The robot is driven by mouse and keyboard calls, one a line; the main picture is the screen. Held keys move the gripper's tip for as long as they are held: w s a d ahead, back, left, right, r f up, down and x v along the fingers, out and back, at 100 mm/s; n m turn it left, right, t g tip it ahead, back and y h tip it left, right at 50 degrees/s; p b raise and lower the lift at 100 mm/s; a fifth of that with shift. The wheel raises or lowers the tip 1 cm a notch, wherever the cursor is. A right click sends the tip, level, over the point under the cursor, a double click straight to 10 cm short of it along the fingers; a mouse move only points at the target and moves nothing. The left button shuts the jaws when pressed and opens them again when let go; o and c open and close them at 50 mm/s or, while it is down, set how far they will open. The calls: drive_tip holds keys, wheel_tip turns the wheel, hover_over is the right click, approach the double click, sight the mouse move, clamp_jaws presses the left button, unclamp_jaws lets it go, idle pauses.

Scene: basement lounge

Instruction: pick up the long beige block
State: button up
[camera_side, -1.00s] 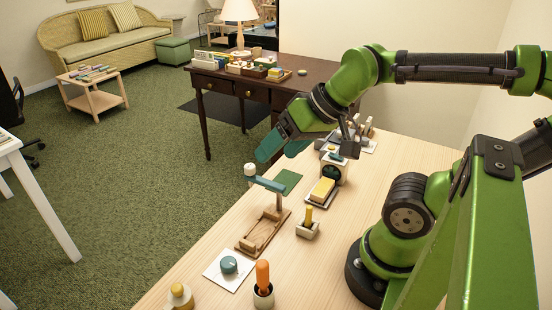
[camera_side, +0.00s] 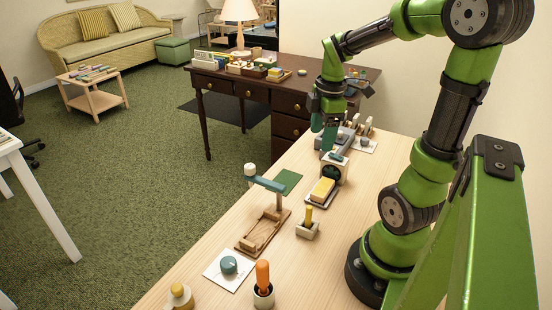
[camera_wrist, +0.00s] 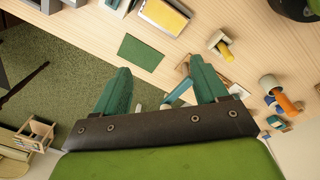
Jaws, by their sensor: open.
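I cannot surely pick out a long beige block in either view. A wooden stand (camera_side: 252,238) with a raised teal bar (camera_side: 268,184) is on the pale table; whether any beige part of it is a separate block is unclear. A yellow block (camera_side: 323,188) lies on a small tray; it also shows at the top of the wrist view (camera_wrist: 165,14). My gripper (camera_side: 325,140) points down over the far part of the table, near a white device. Its teal fingers are spread and empty in the wrist view (camera_wrist: 160,68).
A green mat (camera_side: 287,181) lies near the table's left edge. A holder with a yellow handle (camera_side: 308,222), a teal dial on a white plate (camera_side: 229,265) and an orange-handled tool (camera_side: 263,274) stand nearer. A dark desk (camera_side: 285,101) is behind.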

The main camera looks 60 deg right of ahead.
drive_tip(key=d+n, duration=0.1)
drive_tip(key=n, duration=0.2)
drive_tip(key=n+g, duration=0.1)
drive_tip(key=n, duration=0.5)
hover_over(322, 188)
drive_tip(key=f, duration=1.1)
drive_tip(key=shift+w+d+f, duration=0.15)
drive_tip(key=shift+w+d, duration=0.05)
drive_tip(key=shift+d, duration=0.1)
drive_tip(key=shift+s+a+f, duration=0.15)
drive_tip(key=shift+f, duration=1.2)
drive_tip(key=shift+s+a+f, duration=0.1)
drive_tip(key=shift+f, duration=1.25)
drive_tip(key=shift+c, duration=0.3)
